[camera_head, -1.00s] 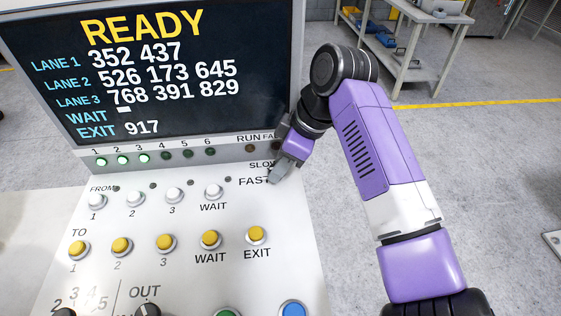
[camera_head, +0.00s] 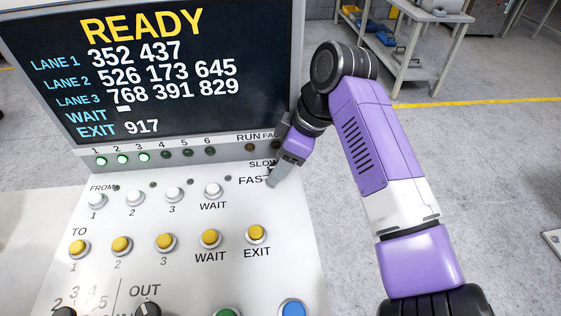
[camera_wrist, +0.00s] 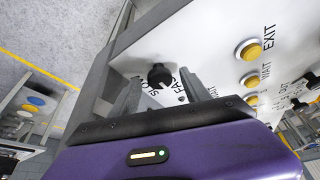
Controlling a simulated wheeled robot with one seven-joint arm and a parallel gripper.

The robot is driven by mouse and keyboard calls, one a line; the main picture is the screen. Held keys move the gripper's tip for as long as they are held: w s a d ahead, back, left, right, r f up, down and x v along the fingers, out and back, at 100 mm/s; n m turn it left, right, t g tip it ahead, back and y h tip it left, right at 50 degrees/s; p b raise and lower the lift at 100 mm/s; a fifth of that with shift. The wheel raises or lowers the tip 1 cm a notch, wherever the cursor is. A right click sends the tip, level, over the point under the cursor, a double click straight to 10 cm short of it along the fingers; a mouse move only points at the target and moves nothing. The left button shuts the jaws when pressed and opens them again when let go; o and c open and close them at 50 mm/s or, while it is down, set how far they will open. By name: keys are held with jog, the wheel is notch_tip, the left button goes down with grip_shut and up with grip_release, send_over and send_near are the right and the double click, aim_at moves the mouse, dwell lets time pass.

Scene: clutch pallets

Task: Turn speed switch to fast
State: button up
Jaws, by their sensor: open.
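The speed switch is a small black knob (camera_wrist: 160,76) on the white panel in the wrist view, between the SLOW and FAST labels. A light mark shows on its lower part, too small to read its setting surely. My gripper (camera_wrist: 163,88) is open, with one finger on each side of the knob; contact cannot be told. In the head view my gripper (camera_head: 273,177) is at the panel's right edge, beside the SLOW label (camera_head: 262,164) and FAST label (camera_head: 253,181). It hides the knob there.
The panel's yellow EXIT button (camera_head: 257,233) and yellow WAIT button (camera_head: 210,238) lie below the switch. The screen (camera_head: 150,70) rises behind, showing READY. Open floor lies right of the panel, with a workbench (camera_head: 420,45) farther back.

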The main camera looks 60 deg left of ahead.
jog(key=b+v, duration=0.1)
jog(key=v, duration=0.7)
jog(key=shift+f, duration=0.1)
dwell(0.4)
